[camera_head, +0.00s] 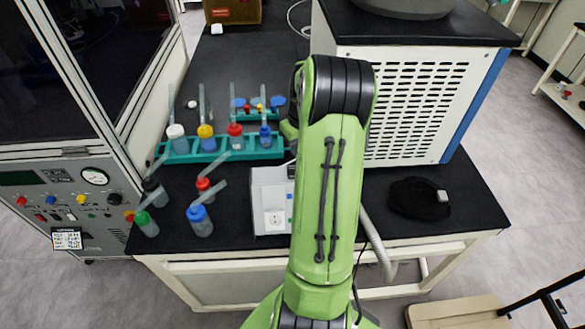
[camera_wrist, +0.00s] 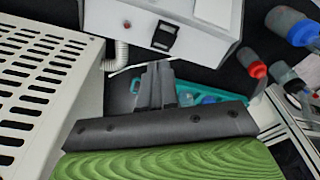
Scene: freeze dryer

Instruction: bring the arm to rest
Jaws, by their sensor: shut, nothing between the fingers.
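My green arm (camera_head: 330,190) reaches forward over the black-topped bench in the head view, bent at its dark joint near the vented white unit. My gripper is hidden behind the arm there. In the wrist view my gripper (camera_wrist: 158,70) shows its dark fingers closed together with nothing between them. The fingers point towards the white boxy device (camera_wrist: 150,30), with the teal rack (camera_wrist: 213,89) behind them to the right. I cannot tell the gap between the fingers and these things.
The vented white unit (camera_head: 415,105) stands close right of my arm. The teal rack (camera_head: 187,155) holds several wash bottles; loose bottles, such as a blue-capped one (camera_head: 199,219), stand in front. The small white device (camera_head: 270,200) is beside my arm. A black cloth-like item (camera_head: 413,198) lies right.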

